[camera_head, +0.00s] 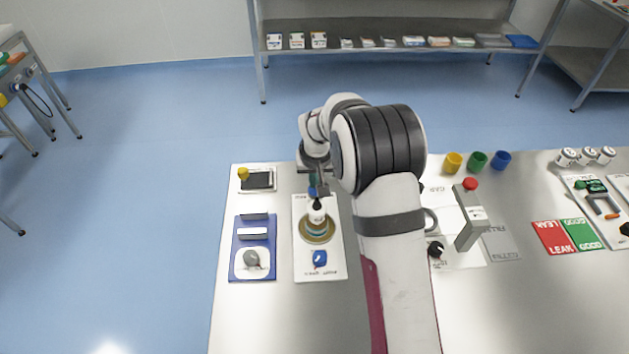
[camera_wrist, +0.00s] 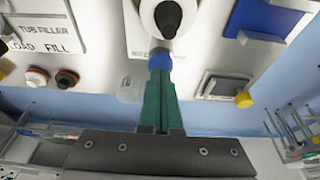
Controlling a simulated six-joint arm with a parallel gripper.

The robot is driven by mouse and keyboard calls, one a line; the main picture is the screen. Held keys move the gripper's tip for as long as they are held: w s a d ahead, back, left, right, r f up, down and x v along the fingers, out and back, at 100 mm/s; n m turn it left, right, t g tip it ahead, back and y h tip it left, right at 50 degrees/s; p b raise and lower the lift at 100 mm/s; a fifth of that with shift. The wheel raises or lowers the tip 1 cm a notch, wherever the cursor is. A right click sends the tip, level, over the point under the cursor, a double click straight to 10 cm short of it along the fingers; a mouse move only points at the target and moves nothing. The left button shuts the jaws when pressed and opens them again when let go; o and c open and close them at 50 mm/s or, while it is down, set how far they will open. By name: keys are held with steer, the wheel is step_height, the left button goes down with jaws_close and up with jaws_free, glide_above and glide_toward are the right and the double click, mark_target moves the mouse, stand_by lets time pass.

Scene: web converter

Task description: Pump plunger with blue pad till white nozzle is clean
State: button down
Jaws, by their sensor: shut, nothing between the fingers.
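My gripper (camera_wrist: 160,74) is shut and empty, its green fingers pressed together. It points at a blue pad (camera_wrist: 160,62), and the fingertips are at or very near it; I cannot tell if they touch. The white nozzle (camera_wrist: 180,38), with a dark tip, is just beyond the pad in the wrist view.
A blue tray (camera_head: 240,272) and a small dark-screened unit with a yellow knob (camera_head: 243,173) are left of the panel. Another blue part (camera_head: 319,258) sits at the panel's near end. A grey post with a red top (camera_head: 470,184) stands to the right. The table's front left is clear.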

steer(key=shift+r, duration=1.85)
step_height(320, 180, up, 6)
